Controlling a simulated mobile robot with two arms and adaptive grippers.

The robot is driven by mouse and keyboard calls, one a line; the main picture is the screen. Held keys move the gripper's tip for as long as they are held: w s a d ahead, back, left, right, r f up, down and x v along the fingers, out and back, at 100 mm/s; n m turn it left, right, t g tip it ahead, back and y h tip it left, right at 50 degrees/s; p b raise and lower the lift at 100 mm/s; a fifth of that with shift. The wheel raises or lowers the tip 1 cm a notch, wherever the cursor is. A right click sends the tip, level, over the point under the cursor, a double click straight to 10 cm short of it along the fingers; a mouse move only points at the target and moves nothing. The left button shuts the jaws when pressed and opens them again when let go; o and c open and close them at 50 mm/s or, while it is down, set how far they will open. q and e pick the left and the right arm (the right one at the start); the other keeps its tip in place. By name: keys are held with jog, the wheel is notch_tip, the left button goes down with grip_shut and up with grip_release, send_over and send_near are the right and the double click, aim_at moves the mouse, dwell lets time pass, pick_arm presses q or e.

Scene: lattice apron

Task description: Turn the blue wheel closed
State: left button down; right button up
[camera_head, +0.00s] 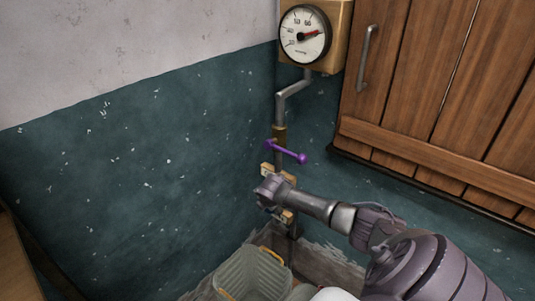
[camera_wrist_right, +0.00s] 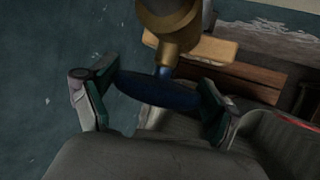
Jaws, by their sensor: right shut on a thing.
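The blue wheel (camera_wrist_right: 150,90) is a dark blue disc below a brass valve body in the right wrist view. My right gripper (camera_wrist_right: 158,86) is shut on its rim, one finger at the left edge and one at the right edge. In the head view my right gripper (camera_head: 270,194) is at the lower part of the wall pipe, and the blue wheel is hidden behind it. The angle of the wheel cannot be told. My left gripper is not in view.
A purple lever (camera_head: 287,152) sits on the pipe just above my right gripper. A round gauge (camera_head: 305,35) with a red needle hangs higher up. A ribbed bin (camera_head: 250,274) stands below. Wooden shutters (camera_head: 440,85) with a handle are at the right.

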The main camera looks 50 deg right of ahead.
jog(key=shift+s+f+t, duration=0.1)
jog(key=shift+t, duration=1)
jog(key=shift+m+t+b, duration=0.4)
jog(key=shift+m+t, duration=0.1)
jog(key=shift+t, duration=0.4)
jog(key=o, duration=0.9)
jog(key=shift+d, duration=0.1)
jog(key=v, duration=1.2)
